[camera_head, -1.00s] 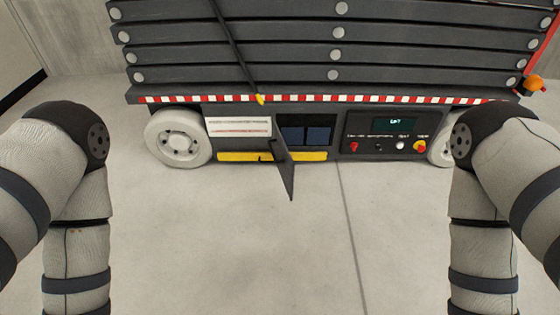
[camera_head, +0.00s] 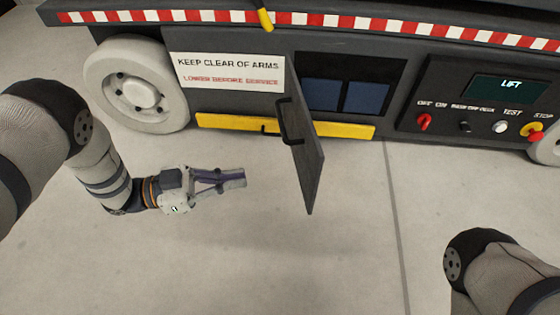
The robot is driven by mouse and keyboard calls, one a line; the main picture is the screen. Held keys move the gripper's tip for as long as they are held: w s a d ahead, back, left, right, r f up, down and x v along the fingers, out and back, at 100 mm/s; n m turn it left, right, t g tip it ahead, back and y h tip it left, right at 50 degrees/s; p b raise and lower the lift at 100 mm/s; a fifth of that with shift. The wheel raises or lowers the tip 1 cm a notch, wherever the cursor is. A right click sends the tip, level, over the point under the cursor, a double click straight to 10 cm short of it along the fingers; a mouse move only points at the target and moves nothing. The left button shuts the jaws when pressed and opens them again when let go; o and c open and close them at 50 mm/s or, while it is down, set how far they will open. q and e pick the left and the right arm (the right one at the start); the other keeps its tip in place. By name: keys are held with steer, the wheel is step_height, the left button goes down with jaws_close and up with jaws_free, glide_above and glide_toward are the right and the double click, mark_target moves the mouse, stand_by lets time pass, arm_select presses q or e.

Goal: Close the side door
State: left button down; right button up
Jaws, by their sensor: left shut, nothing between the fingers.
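The side door (camera_head: 308,165) is a dark grey panel standing open. It is hinged at the left edge of an opening in the lift's side and swings out toward me. A black bar handle (camera_head: 287,122) is on its left-hand face. The opening (camera_head: 347,85) shows two blue blocks inside. My left gripper (camera_head: 243,178) is shut and empty, pointing right, to the left of the door and apart from it. Only part of my right arm shows at the lower right; its gripper is out of view.
The lift has a white wheel (camera_head: 145,85), a warning sign (camera_head: 230,72), a yellow strip (camera_head: 225,122) and a control panel (camera_head: 490,105) with knobs and a red stop button. The concrete floor (camera_head: 350,255) in front is clear.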

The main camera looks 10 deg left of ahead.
mark_target(315, 170)
arm_select(q)
steer(key=x, duration=0.4)
steer(key=b+x, duration=0.1)
steer(key=x, duration=0.3)
steer(key=b+x, duration=0.1)
steer(key=x, duration=0.3)
steer(key=shift+s+d+r, duration=0.1)
steer(key=shift+s+d, duration=0.15)
steer(key=shift+d, duration=0.05)
steer(key=shift+w+d, duration=0.1)
steer(key=shift+d, duration=0.25)
arm_select(e)
steer(key=shift+x, duration=1)
arm_select(q)
steer(key=shift+d+r, duration=0.1)
arm_select(e)
steer(key=shift+w+d, duration=0.15)
